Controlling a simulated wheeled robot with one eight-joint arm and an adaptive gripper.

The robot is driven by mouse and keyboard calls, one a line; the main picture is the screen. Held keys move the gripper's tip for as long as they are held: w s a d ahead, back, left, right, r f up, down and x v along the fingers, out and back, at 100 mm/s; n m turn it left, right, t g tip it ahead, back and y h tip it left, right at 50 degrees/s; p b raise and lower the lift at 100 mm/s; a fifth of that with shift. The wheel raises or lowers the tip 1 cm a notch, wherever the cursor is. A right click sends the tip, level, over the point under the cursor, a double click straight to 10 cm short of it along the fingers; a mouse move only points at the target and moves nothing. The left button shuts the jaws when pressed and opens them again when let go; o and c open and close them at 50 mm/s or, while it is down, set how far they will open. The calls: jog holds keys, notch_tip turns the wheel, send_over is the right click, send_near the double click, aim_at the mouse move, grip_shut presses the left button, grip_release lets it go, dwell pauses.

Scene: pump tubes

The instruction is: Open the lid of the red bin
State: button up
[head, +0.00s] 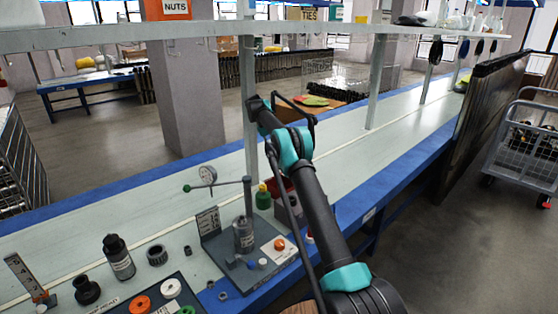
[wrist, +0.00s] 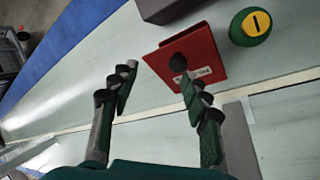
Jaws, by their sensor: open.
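The red bin (wrist: 207,47) shows in the wrist view as a red box-like shape with a small white label, right of centre. It also shows in part in the head view (head: 283,184), mostly behind my arm. In the wrist view my gripper (wrist: 154,64) is open, with its two fingers spread and nothing between them. The right fingertip overlaps the red bin near its label; I cannot tell whether it touches. The left fingertip is apart from it, over the bench. The lid cannot be made out separately. In the head view my gripper cannot be made out clearly.
A green bottle with a yellow top (wrist: 250,27) stands close beside the red bin. A shelf post (head: 248,130) rises near my arm. Bench farther back is largely clear.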

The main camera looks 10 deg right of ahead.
jog(key=shift+r, duration=1.4)
